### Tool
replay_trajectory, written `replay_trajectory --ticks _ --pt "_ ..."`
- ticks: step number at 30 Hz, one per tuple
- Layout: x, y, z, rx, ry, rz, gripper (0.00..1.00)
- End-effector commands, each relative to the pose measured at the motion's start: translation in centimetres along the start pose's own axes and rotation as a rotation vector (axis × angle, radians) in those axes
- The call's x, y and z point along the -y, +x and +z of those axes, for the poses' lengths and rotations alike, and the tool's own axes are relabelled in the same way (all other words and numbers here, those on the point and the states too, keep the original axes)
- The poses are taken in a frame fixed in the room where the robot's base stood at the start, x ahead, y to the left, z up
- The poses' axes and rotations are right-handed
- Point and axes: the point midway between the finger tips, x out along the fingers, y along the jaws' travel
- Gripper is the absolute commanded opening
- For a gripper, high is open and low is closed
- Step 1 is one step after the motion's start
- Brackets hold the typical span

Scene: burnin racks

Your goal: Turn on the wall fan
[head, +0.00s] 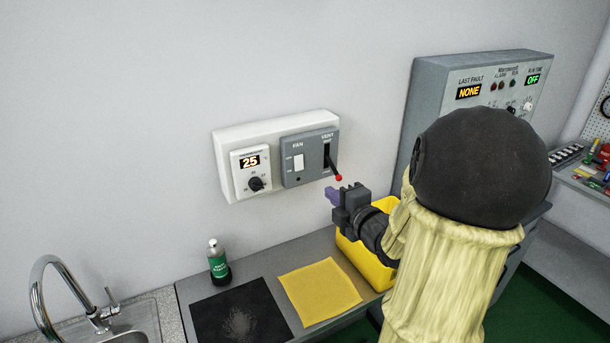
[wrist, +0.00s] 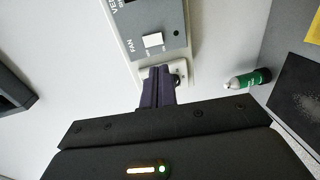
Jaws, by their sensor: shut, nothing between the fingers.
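The fan switch (head: 298,162) is a white rocker on a grey panel (head: 318,150) marked FAN and VENT, on the wall. It also shows in the wrist view (wrist: 153,40), just beyond my fingertips. A small round indicator (head: 298,180) below the switch looks dark. My gripper (head: 331,194) has its purple fingers shut and empty, below and right of the switch in the head view. The fingers (wrist: 160,72) point toward the panel in the wrist view and appear apart from the switch. The fan itself is not in view.
The vent lever (head: 338,177) with a red tip sticks out close above my gripper. A thermostat (head: 252,170) reading 25 sits left of the switch. A green bottle (head: 219,262), yellow cloth (head: 319,291) and yellow bin (head: 365,261) stand below; a grey cabinet (head: 430,90) is right.

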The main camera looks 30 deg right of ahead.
Motion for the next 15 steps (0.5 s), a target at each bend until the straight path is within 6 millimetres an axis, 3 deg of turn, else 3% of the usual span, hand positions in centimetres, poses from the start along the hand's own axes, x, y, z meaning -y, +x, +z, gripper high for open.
replay_trajectory --ticks 9,15 --pt "-0.1 0.0 0.1 0.0 -0.003 0.003 0.0" --pt "-0.2 1.1 0.0 -0.003 -0.001 0.002 0.0"
